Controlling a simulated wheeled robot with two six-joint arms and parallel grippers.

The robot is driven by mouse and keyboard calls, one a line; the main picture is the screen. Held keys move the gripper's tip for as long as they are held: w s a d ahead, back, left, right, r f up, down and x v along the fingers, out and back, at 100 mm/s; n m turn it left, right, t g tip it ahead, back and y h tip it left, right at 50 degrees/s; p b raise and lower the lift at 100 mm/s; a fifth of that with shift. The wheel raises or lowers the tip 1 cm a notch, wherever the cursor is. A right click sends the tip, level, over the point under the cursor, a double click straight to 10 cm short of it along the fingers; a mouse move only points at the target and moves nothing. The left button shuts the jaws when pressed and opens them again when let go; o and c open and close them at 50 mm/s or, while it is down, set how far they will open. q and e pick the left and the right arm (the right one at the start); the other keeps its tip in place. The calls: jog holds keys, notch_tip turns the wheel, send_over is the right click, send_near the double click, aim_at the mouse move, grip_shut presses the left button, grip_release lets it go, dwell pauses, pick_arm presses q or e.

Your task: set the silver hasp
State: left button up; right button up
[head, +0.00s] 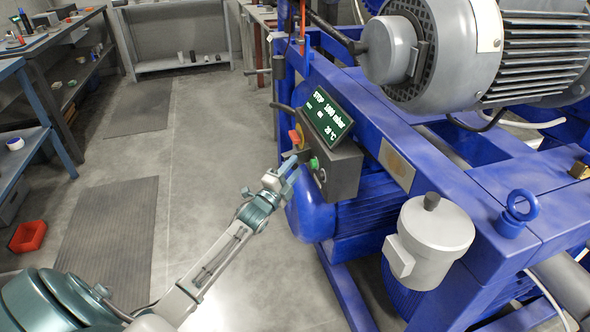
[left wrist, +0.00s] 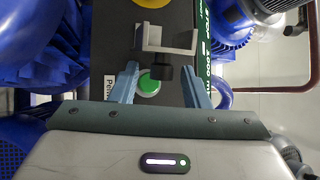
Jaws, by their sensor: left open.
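The silver hasp (left wrist: 168,40) shows in the left wrist view as a grey U-shaped bracket with a dark knob (left wrist: 162,72) below it, in front of the dark face of the control box. A green button (left wrist: 148,85) is just below and partly behind the knob. My left gripper (left wrist: 158,88) is open, its two blue fingers on either side of the knob and green button. I cannot tell whether they touch anything. In the head view my left gripper (head: 287,167) is at the left side of the control box (head: 342,170), where the hasp is hard to make out. My right gripper is out of view.
The box carries a lit display (head: 328,116) reading STOP and a red button (head: 295,136) on yellow. A blue machine frame (head: 440,185) with a grey motor (head: 440,50) fills the right. Open floor (head: 200,150) lies to the left, with a red bin (head: 28,236).

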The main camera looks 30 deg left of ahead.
pick_arm(q)
jog(key=shift+w+r, duration=0.2)
jog(key=shift+w, duration=0.5)
grip_shut()
